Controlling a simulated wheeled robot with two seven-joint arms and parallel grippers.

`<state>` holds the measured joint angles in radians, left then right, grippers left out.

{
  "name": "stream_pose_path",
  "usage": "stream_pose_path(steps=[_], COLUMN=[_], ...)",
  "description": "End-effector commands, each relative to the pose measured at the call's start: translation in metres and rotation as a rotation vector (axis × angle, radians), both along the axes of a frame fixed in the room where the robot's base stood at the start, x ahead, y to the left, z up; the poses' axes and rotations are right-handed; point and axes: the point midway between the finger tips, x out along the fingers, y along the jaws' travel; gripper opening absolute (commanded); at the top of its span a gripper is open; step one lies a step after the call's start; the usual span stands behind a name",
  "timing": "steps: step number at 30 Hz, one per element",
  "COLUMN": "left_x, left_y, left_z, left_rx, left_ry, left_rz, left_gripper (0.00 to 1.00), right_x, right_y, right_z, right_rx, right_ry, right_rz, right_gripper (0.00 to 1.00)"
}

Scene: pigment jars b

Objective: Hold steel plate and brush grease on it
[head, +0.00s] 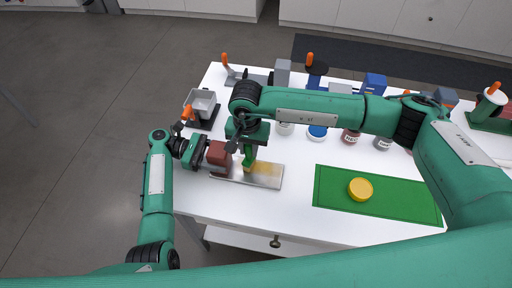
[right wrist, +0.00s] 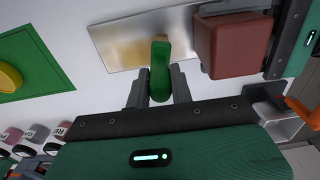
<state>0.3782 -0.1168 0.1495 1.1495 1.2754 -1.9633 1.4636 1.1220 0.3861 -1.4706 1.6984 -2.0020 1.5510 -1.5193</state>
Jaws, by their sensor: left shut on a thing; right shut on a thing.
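The steel plate (head: 266,176) is a flat silver rectangle near the table's front left edge, also in the right wrist view (right wrist: 115,40). A yellowish smear shows on part of it. A reddish-brown block (head: 218,153) sits at its left end and appears joined to it. My left gripper (head: 207,152) is shut on this block; its fingers are partly hidden. My right gripper (right wrist: 160,88) is shut on a green brush (right wrist: 160,62). The brush's far end is over the plate by the smear; whether it touches, I cannot tell. In the head view my right arm partly covers the brush (head: 248,160).
A yellow round lid or tin (head: 361,189) sits on a green mat (head: 400,204) at right. A grey hopper-like container (head: 200,104) stands at the left edge. White table is bare between plate and mat.

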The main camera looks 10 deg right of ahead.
Motion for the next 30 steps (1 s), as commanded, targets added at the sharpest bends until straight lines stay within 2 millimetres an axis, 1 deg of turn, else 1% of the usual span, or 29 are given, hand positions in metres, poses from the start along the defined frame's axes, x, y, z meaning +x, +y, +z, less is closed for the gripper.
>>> stream_pose_path(steps=[1,8,16,20,30], left_x=[-0.004,-0.004,-0.004,-0.004,-0.004], left_y=[0.001,0.001,0.001,0.001,0.001], left_z=[-0.008,-0.008,-0.008,-0.007,-0.007], left_rx=[0.008,0.008,0.008,0.008,0.008], left_ry=[0.012,0.012,0.012,0.012,0.012], left_rz=[-0.003,-0.003,-0.003,-0.003,-0.002], left_gripper=[0.24,0.24,0.24,0.24,0.24], right_x=[0.001,0.002,0.002,0.001,-0.009], right_y=[0.004,0.012,0.026,0.024,0.01], right_z=[-0.002,-0.002,0.0,-0.001,-0.002], right_rx=[0.0,0.001,0.001,0.0,-0.001], right_ry=[0.0,0.0,0.0,0.0,0.0], right_rz=[0.001,0.0,0.0,0.0,-0.001], right_gripper=[0.0,0.0,0.0,0.0,0.0])
